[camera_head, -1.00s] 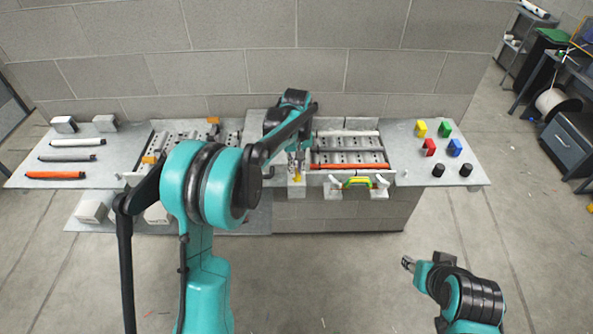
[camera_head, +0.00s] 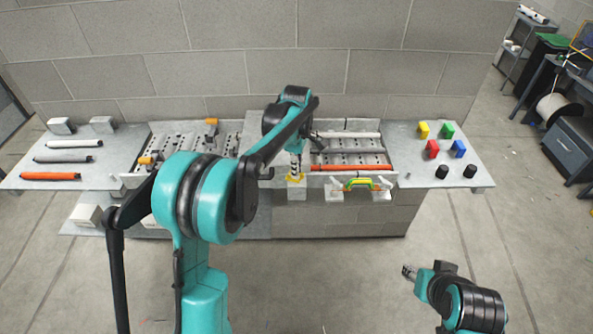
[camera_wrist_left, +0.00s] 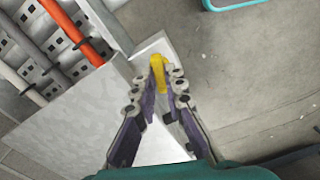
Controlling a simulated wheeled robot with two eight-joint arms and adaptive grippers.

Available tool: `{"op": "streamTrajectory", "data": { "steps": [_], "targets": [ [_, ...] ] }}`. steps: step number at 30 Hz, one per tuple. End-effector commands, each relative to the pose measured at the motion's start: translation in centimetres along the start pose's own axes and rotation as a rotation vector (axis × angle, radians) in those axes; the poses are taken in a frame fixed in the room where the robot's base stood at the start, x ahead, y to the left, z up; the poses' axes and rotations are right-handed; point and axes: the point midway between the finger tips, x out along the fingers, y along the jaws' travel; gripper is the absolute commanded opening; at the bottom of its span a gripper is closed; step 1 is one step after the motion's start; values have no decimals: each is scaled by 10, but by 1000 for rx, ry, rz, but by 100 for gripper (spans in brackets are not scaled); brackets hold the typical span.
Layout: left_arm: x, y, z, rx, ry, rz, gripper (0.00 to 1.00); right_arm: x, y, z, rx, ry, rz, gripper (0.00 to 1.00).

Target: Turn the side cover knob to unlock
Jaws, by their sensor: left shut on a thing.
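The yellow side cover knob (camera_wrist_left: 158,67) shows between the fingertips of my left gripper (camera_wrist_left: 163,84) in the left wrist view. The gripper is shut on it. In the head view the yellow knob (camera_head: 296,177) shows just below my left gripper (camera_head: 295,168), at the front of the bench left of the roller bay. The fingers hide part of the knob, and I cannot tell its turn angle exactly. My right gripper (camera_head: 409,271) is low at the right, away from the bench; its fingers are too small to read.
A red roller (camera_head: 346,167) and a white roller (camera_head: 347,135) lie in the bay to the right. A green and yellow handle (camera_head: 358,183) is at its front. Loose rollers (camera_head: 68,158) lie far left; coloured blocks (camera_head: 433,149) and black cylinders (camera_head: 442,171) are on the right shelf.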

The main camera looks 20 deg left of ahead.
Motion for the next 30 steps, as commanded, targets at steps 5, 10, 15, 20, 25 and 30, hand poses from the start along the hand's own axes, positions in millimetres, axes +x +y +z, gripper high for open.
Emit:
{"op": "streamTrajectory", "data": {
  "steps": [5,10,15,20,25,30],
  "targets": [
    [0,1,0,-134,0,2,0,3,0,2,0,0,0,40],
    [-1,1,0,-232,0,2,0,4,0,3,0,0,0,40],
    [-1,1,0,-295,0,2,0,5,0,4,0,0,0,40],
    [-1,1,0,-325,0,3,0,6,0,4,0,0,0,40],
    [-1,1,0,-336,-1,3,0,6,0,4,0,0,0,40],
    [-1,1,0,-336,-1,3,0,6,0,4,0,0,0,40]
  ]
}}
